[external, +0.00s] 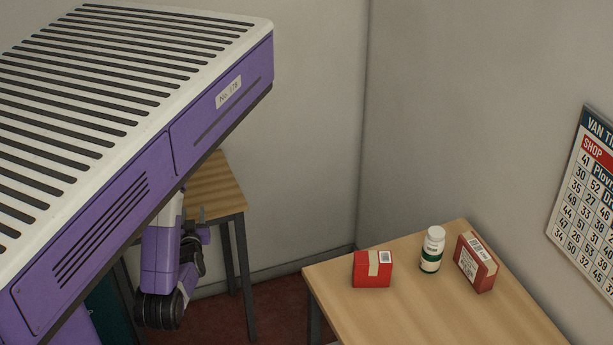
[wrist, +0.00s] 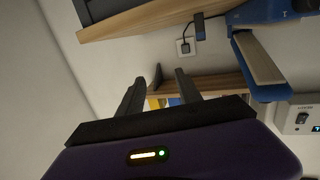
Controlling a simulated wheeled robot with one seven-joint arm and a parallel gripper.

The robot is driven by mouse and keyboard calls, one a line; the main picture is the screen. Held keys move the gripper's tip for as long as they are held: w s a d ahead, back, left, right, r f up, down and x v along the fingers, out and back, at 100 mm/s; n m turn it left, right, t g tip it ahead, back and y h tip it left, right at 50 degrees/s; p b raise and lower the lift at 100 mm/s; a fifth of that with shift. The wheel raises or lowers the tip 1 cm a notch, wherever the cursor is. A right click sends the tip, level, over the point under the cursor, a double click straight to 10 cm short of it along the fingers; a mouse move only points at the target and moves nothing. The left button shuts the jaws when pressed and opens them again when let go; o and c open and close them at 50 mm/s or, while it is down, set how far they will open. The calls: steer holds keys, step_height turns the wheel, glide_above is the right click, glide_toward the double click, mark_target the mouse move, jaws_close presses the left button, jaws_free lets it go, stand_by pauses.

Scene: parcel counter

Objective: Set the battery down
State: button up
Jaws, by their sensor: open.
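I cannot make out a battery in either view. My gripper (wrist: 159,77) is open in the wrist view, its two dark fingers apart, and I see nothing held between them. In the external view my gripper (external: 203,222) is small and partly hidden, close to the near edge of a wooden table (external: 222,185). Much of that table is hidden behind my body. In the wrist view a wooden top (wrist: 150,17) runs above the fingers, with a small dark blue piece (wrist: 199,27) at its edge.
A second table (external: 400,318) holds a red box (external: 372,270), a white-and-green bottle (external: 432,251) and a darker red box (external: 476,262). The wrist view shows a blue device (wrist: 262,12), a white switch box (wrist: 302,117), a wall socket (wrist: 186,46) and a shelf (wrist: 215,82) beyond the fingers.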

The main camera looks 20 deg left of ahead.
steer(key=s+d+r+m+h, duration=0.3)
steer(key=d+r+h, duration=0.1)
steer(key=d, duration=0.4)
steer(key=shift+r+t, duration=0.4)
steer(key=shift+r, duration=0.25)
steer(key=shift+o, duration=0.5)
steer(key=s+d+r+m+g+h, duration=0.1)
steer(key=s+d+r+m+h, duration=0.1)
steer(key=s+d+r+h, duration=0.1)
step_height(320, 180, up, 4)
steer(key=d+h, duration=0.1)
steer(key=d, duration=0.1)
steer(key=shift+s+d+f+m, duration=0.15)
steer(key=shift+d+m, duration=0.25)
steer(key=shift+a, duration=0.1)
